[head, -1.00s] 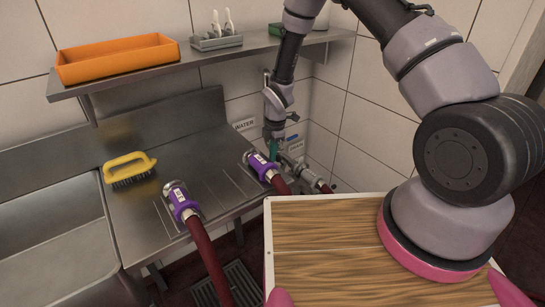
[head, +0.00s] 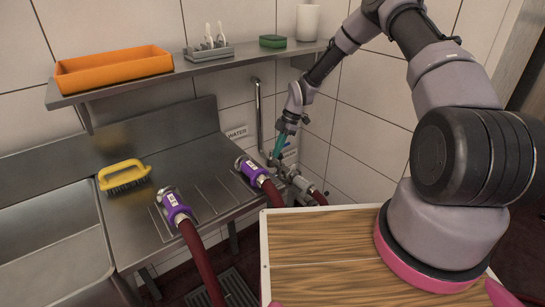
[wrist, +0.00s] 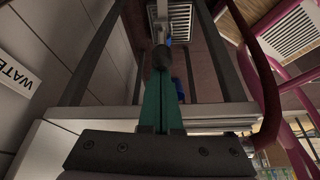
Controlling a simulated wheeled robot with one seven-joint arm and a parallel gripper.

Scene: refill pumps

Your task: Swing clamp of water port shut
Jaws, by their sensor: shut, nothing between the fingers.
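The WATER label (head: 236,132) is on the tiled wall beside an upright metal pipe (head: 258,105); it also shows in the wrist view (wrist: 17,78). My gripper (head: 277,152) has teal fingers, shut and empty, pointing down just above the metal fittings by the wall. A metal coupling with a hose (head: 298,181) sits just below and right of it. In the wrist view the closed fingers (wrist: 161,85) point at a dark rounded part (wrist: 162,57), with blue bits beyond. I cannot tell which part is the water port's clamp or how far it is swung.
Two purple-collared hose ends (head: 249,170) (head: 174,207) lie on the steel counter (head: 205,185), with a yellow brush (head: 124,174) at left. A shelf (head: 200,65) above holds an orange tray (head: 113,68). A wood-topped board (head: 320,235) is in front.

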